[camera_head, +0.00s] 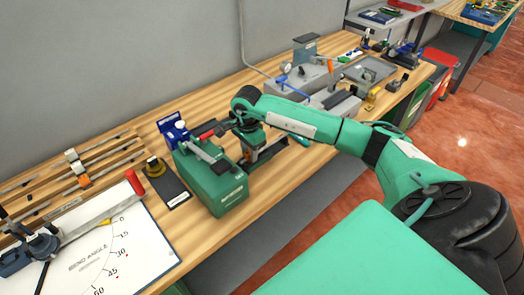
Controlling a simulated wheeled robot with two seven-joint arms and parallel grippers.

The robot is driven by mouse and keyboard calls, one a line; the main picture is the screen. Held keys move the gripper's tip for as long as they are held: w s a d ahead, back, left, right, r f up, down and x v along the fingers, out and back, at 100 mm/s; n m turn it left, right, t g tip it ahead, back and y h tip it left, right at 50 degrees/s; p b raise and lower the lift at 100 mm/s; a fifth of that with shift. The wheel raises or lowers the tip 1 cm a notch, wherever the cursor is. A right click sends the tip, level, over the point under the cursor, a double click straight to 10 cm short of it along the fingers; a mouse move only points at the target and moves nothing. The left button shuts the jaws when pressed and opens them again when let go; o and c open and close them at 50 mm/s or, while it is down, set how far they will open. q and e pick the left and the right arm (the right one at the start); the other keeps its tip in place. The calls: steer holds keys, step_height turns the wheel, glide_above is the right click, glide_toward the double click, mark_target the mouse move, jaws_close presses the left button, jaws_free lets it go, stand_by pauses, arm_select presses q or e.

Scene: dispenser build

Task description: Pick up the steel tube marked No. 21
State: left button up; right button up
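Several thin tubes or rods lie on a slatted wooden rack (98,158) at the left, with small white and orange clips or tags on them. I cannot read a No. 21 on any of them at this size. My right arm comes in from the right over the bench, and my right gripper (256,155) points down beside a green block-shaped fixture (213,184). The fingers are small and partly hidden by the wrist, so I cannot tell whether they are open or hold anything. My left gripper is not in view.
A white bend-angle board (108,252) with a red-handled lever lies at the front left. A black plate (167,183) with a brass-coloured knob sits between the board and the green fixture. Grey machines and a grey tray (369,70) stand farther back. Some bare wood shows near the front edge.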

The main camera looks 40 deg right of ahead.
mark_target(249, 152)
steer(key=shift+r, duration=0.1)
jaws_close()
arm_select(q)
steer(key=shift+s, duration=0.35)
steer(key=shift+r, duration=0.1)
arm_select(e)
steer(key=shift+r, duration=0.1)
arm_select(q)
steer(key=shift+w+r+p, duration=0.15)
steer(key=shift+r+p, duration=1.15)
steer(key=shift+p, duration=0.1)
arm_select(e)
steer(key=shift+r, duration=3.4)
